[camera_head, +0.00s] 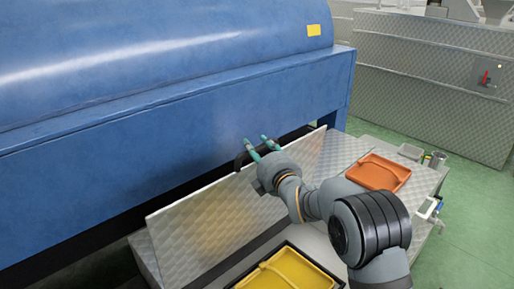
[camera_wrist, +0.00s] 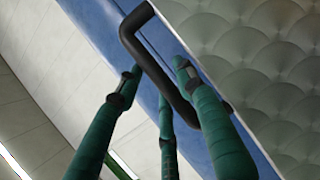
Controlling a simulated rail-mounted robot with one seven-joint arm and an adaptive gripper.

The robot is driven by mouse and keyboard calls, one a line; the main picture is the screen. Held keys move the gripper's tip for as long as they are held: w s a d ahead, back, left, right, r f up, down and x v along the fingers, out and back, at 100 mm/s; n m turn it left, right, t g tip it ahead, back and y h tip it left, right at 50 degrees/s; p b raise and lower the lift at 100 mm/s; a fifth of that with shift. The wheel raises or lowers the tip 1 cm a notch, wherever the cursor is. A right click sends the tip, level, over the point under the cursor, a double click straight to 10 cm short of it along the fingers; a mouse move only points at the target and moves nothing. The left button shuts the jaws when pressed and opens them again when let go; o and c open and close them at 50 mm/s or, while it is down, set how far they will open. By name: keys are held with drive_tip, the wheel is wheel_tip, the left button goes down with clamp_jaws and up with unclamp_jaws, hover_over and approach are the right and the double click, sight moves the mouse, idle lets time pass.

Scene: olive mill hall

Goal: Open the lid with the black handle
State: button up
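The lid (camera_head: 215,225) is a patterned metal plate. It stands tilted up from the metal deck, its upper edge near the blue machine. The black handle (camera_head: 240,160) is on the lid's upper edge, partly hidden by my gripper. In the wrist view, the handle (camera_wrist: 155,68) is a black bar running down between my green fingers, and the patterned metal (camera_wrist: 265,60) lies to the right. My gripper (camera_head: 259,144) is at the handle with its fingers spread apart, on both sides of the bar. I see no firm contact with the bar.
The large blue machine (camera_head: 190,125) stands close behind the lid. A yellow tray (camera_head: 288,272) lies in front of the lid, and an orange tray (camera_head: 378,172) lies on the deck to the right. Small containers (camera_head: 410,152) stand at the right edge.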

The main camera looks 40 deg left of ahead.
clamp_jaws()
drive_tip(key=shift+f, duration=0.1)
idle(0.6)
